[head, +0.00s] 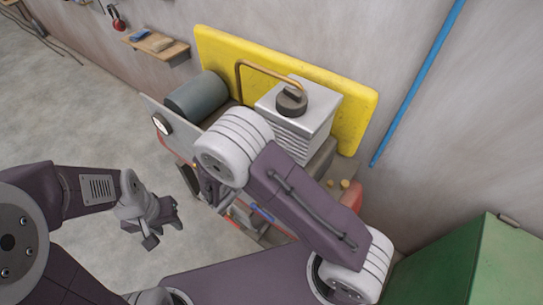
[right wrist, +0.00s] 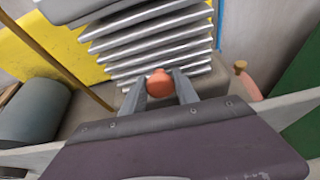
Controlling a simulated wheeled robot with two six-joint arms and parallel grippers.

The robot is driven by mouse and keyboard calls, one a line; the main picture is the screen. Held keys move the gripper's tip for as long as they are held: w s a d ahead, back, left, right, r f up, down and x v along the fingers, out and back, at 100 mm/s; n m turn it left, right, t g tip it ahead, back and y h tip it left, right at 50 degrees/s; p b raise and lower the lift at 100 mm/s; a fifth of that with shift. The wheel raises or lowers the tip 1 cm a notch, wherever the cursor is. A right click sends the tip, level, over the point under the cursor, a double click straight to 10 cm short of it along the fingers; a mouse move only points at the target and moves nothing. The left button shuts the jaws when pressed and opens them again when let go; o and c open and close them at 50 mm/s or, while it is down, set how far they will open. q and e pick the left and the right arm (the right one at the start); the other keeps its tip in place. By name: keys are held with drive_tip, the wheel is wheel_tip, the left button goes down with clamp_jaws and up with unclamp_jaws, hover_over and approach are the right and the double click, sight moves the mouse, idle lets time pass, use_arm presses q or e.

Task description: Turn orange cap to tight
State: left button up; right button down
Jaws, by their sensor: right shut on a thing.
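The orange cap (right wrist: 159,82) shows in the right wrist view, a small round knob in front of the silver finned block (right wrist: 150,45). My right gripper (right wrist: 160,88) is shut on it, with one finger at each side. In the head view my right arm covers the cap. There the finned block (head: 325,108) has a dark round lid on top. My left gripper (head: 164,228) is open and empty over the floor, to the left of the machine and apart from it.
A green box (head: 450,265) is at the lower right. Floor at the left is clear. A small shelf (head: 158,48) hangs on the wall.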

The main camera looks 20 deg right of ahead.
drive_tip(key=shift+d+f, duration=0.1)
drive_tip(key=c, duration=1.1)
unclamp_jaws()
drive_tip(key=shift+o, duration=0.7)
drive_tip(key=shift+w+d, duration=0.2)
drive_tip(key=p+v, duration=0.4)
drive_tip(key=v, duration=0.5)
